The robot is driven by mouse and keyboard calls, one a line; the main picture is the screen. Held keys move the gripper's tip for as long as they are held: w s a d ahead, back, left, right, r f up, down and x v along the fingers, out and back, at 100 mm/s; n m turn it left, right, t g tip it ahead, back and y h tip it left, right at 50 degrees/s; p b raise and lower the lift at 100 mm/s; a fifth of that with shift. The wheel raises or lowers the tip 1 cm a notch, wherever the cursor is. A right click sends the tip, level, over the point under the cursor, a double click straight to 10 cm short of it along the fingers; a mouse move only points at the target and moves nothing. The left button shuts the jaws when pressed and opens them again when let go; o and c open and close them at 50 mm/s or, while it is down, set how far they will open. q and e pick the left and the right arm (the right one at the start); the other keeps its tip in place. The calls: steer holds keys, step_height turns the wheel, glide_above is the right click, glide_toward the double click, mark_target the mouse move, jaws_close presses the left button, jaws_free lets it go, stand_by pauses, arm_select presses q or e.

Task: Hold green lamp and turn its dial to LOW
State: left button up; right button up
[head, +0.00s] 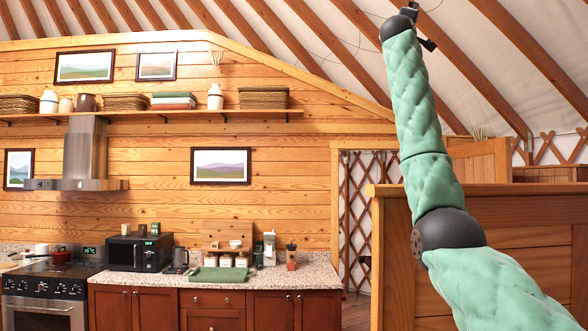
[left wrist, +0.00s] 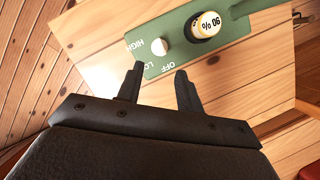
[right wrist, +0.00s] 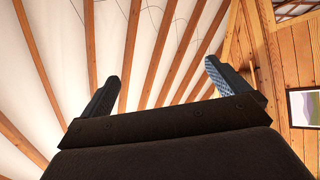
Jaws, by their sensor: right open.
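The green lamp (left wrist: 183,50) shows in the left wrist view as a green panel against a wooden surface. I cannot tell which word the dial points to. My left gripper (left wrist: 160,70) is open, its two fingers just short of the panel, with the dial beyond the gap between them. My right gripper (right wrist: 161,72) is open and empty, raised toward the roof. The lamp is not seen in the head view.
A yellow and white cylinder marked 90 % (left wrist: 206,25) sits on the panel beside the dial. In the head view, a kitchen counter (head: 325,272) holds a microwave (head: 140,252) and a green tray (head: 219,275). A wooden partition (head: 400,255) stands behind my raised right arm.

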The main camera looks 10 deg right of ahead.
steer(key=w+a+f+g+y, duration=0.2)
steer(key=w+a+f+y, duration=0.1)
steer(key=w+a+f, duration=0.9)
steer(key=w+a+f+m+g+y, duration=0.15)
steer(key=w+f, duration=0.25)
steer(key=f, duration=0.7)
steer(key=w+a+f+g+y, duration=0.2)
steer(key=w+a+f+y, duration=0.15)
steer(key=f, duration=0.85)
steer(key=w+a+f+m+g+y, duration=0.15)
steer(key=w+f, duration=0.25)
steer(key=f, duration=0.7)
steer(key=s+a+f+m+g+y, duration=0.1)
steer(key=a+f+g, duration=0.3)
steer(key=f, duration=1.2)
steer(key=s+a+f+m+g+y, duration=0.1)
steer(key=a+f+g, duration=0.3)
steer(key=f, duration=1.2)
steer(key=s+a+f+m+g+y, duration=0.1)
steer(key=s+a+f+g+y, duration=0.2)
steer(key=f, duration=1.4)
steer(key=shift+a+g, duration=0.4)
steer(key=shift+a, duration=0.85)
steer(key=shift+s+a+f, duration=0.1)
steer(key=shift+f, duration=4)
